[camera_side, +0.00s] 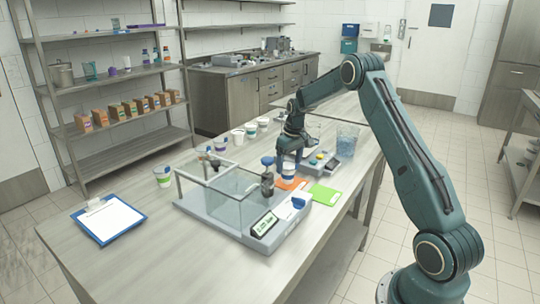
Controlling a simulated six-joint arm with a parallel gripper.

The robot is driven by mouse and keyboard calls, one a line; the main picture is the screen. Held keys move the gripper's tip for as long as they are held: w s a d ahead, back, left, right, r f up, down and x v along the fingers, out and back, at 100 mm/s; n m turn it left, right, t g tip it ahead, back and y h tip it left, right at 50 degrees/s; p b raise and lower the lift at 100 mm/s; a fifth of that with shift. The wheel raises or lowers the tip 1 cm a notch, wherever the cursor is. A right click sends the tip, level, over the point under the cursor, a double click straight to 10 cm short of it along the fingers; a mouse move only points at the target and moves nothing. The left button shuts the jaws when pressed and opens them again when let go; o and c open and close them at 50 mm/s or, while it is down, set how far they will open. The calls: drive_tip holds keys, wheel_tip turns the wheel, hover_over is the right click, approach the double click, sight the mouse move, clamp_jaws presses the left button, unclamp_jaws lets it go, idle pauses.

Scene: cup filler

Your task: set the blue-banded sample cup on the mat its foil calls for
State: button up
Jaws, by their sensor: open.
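My gripper (289,161) points down over the far side of the table, with its fingers open around or just above a small white cup (289,178). The cup has a blue band and appears upright on the orange mat (279,184). The fingers partly hide its upper part, so I cannot tell whether they touch it or what its foil shows. A green mat (323,194) lies just right of the orange mat and looks empty. Another banded cup (163,178) stands at the left, and one more (220,147) stands behind the filler.
A clear-walled filler (226,194) with a display (264,224) stands in front of the mats. A button box (322,162) and a clear tub (347,139) stand right of my gripper. Several cups (251,130) line the back. A clipboard (109,219) lies left; the front-left table is clear.

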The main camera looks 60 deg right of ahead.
wheel_tip(320, 180, up, 8)
drive_tip(key=shift+s+r, duration=0.2)
drive_tip(key=shift+s, duration=0.25)
drive_tip(key=shift+a, duration=0.1)
idle(0.3)
drive_tip(key=s+a+r+t, duration=0.1)
drive_tip(key=s+a+r, duration=0.2)
drive_tip(key=a+r, duration=0.25)
drive_tip(key=s+a+r+n, duration=0.1)
drive_tip(key=s+a+r, duration=0.25)
drive_tip(key=a, duration=0.35)
drive_tip(key=s+a+r+t, duration=0.1)
drive_tip(key=s+a+r, duration=0.2)
drive_tip(key=a+r, duration=0.3)
drive_tip(key=s+a+f+t, duration=0.1)
drive_tip(key=s+a, duration=0.5)
drive_tip(key=s, duration=0.4)
drive_tip(key=s+a+f+n+t, duration=0.1)
drive_tip(key=s+a+f, duration=0.1)
drive_tip(key=s+a, duration=0.4)
drive_tip(key=s, duration=0.4)
drive_tip(key=shift+s+a, duration=0.2)
drive_tip(key=shift+a, duration=0.15)
